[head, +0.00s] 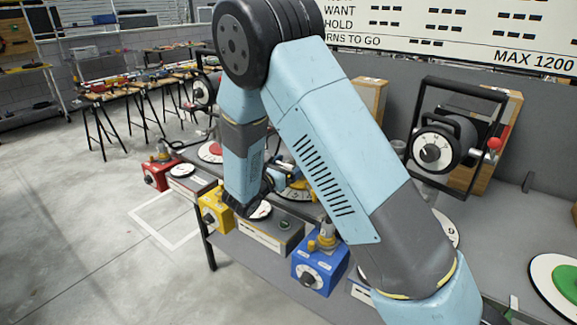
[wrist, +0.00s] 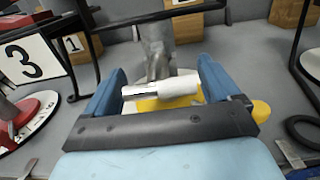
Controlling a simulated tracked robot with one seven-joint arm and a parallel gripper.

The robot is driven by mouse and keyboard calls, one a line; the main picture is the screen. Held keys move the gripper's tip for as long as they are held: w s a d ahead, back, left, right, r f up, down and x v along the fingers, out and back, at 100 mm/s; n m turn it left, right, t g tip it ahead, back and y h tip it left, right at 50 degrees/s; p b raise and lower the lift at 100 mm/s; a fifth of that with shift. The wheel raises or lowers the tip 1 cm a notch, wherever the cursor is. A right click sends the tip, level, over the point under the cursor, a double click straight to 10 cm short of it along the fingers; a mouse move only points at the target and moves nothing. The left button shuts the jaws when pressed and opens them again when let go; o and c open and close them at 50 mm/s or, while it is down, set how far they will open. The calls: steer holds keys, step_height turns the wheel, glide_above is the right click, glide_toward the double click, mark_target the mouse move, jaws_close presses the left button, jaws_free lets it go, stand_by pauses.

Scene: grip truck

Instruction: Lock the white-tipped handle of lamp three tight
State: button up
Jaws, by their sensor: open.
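In the wrist view, the white-tipped handle (wrist: 178,87) lies crosswise between the two blue fingers of my gripper (wrist: 163,88). It has a thick white end on the right and a thin metal rod on the left. The fingers stand apart on either side of it; I cannot tell whether either touches it. A grey metal post (wrist: 155,50) rises just behind the handle, with a yellow part under it. A card with a 3 (wrist: 30,62) stands at the left. In the head view, my arm hides most of this lamp and the handle.
A black lamp yoke with a red-tipped handle (head: 494,144) stands at the right. Blue (head: 322,268), yellow (head: 215,212) and red (head: 158,173) boxes line the bench front. In the wrist view, a black frame (wrist: 50,35) is close at the left and a yellow knob (wrist: 261,111) at the right.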

steer(key=shift+c, duration=0.3)
steer(key=c, duration=0.9)
